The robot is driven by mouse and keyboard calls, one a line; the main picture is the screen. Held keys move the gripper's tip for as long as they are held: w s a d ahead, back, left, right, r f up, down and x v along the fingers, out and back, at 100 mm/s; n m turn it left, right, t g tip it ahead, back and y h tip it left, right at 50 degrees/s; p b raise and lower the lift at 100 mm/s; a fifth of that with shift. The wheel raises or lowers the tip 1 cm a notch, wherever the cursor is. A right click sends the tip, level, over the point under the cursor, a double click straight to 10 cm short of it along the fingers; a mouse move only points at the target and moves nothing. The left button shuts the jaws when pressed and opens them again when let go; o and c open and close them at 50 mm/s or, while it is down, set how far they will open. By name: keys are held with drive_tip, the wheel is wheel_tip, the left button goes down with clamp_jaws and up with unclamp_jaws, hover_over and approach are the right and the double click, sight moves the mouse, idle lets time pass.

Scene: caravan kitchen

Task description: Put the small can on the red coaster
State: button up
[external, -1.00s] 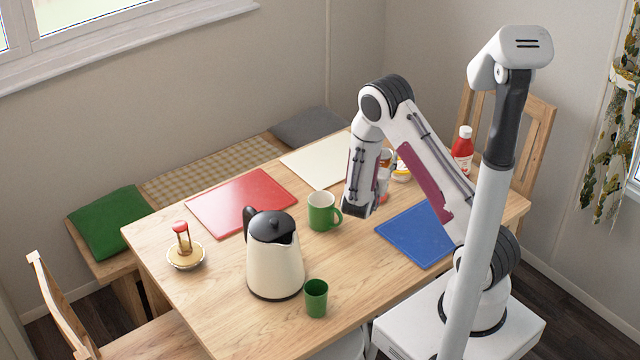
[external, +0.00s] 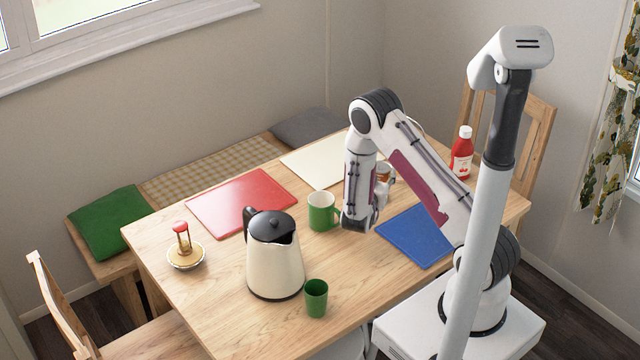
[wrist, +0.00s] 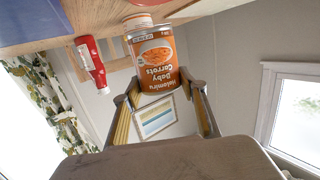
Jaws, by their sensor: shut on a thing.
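In the external view the can (external: 384,172) shows only partly, beside my wrist and forearm, right of the green mug. My gripper there (external: 381,187) is partly hidden by my own wrist. I cannot tell how high the can is above the table. The red coaster, a flat red square (external: 242,202), lies left of centre on the table, bare and well left of my gripper.
A green mug (external: 322,212) stands between my gripper and the red square. A cream kettle (external: 274,262), a green cup (external: 316,298) and an hourglass on a pale dish (external: 184,246) stand nearer. White (external: 312,165) and blue (external: 415,236) mats flank my arm. A ketchup bottle (external: 461,153) stands behind.

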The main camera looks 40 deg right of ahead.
drive_tip(key=shift+f, duration=2.05)
drive_tip(key=shift+f, duration=0.15)
drive_tip(key=o, duration=1.3)
drive_tip(key=shift+s+a+r, duration=0.1)
drive_tip(key=shift+a+r, duration=0.05)
drive_tip(key=shift+r, duration=0.05)
drive_tip(key=shift+v, duration=5.8)
drive_tip(key=shift+f, duration=0.1)
